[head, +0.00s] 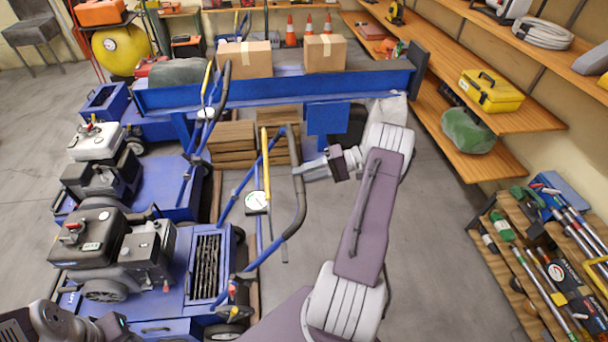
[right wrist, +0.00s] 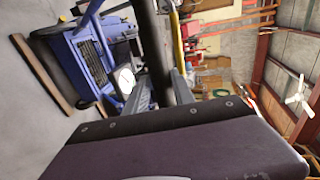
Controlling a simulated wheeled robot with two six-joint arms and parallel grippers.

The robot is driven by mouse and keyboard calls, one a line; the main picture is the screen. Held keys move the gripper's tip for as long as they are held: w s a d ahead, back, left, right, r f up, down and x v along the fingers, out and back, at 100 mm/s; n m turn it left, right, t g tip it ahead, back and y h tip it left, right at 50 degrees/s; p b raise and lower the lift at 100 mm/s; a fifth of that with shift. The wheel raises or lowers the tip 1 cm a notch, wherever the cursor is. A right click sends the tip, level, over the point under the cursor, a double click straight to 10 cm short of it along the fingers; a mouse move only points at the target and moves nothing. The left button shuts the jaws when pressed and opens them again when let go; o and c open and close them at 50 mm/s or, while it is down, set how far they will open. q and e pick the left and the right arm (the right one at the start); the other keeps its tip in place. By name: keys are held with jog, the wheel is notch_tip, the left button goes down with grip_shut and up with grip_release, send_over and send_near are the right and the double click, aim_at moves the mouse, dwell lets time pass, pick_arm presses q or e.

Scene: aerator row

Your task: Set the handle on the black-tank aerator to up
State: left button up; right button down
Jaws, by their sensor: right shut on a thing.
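The black-tank aerator (head: 170,300) is the nearer blue machine, with a black tank (head: 88,236) on its engine. Its handle (head: 299,205) has blue tubes slanting up and right from the deck to a black grip bar. My right gripper (head: 306,171) is shut on this bar near its upper part. In the right wrist view the black bar (right wrist: 152,45) runs between the fingers, mostly hidden lower down by the gripper body. A yellow lever (head: 266,165) and a round white dial (head: 256,202) are beside the handle. My left arm shows at the bottom left; its jaws are unclear.
A second blue aerator with a white tank (head: 94,141) stands behind, its own handle (head: 216,105) raised. A blue beam (head: 285,88) carrying cardboard boxes (head: 245,60) crosses behind. Wooden shelves (head: 480,105) line the right. Grey floor right of my right arm is clear.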

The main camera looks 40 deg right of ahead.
jog(key=c, duration=1.3)
grip_release()
jog(key=shift+s+f, duration=0.25)
jog(key=shift+f, duration=0.6)
jog(key=shift+o, duration=0.9)
jog(key=shift+d, duration=0.25)
jog(key=shift+a+r, duration=0.1)
jog(key=shift+r, duration=0.1)
jog(key=b+v, duration=0.1)
jog(key=v, duration=0.8)
jog(key=shift+r, duration=0.1)
jog(key=shift+w, duration=0.15)
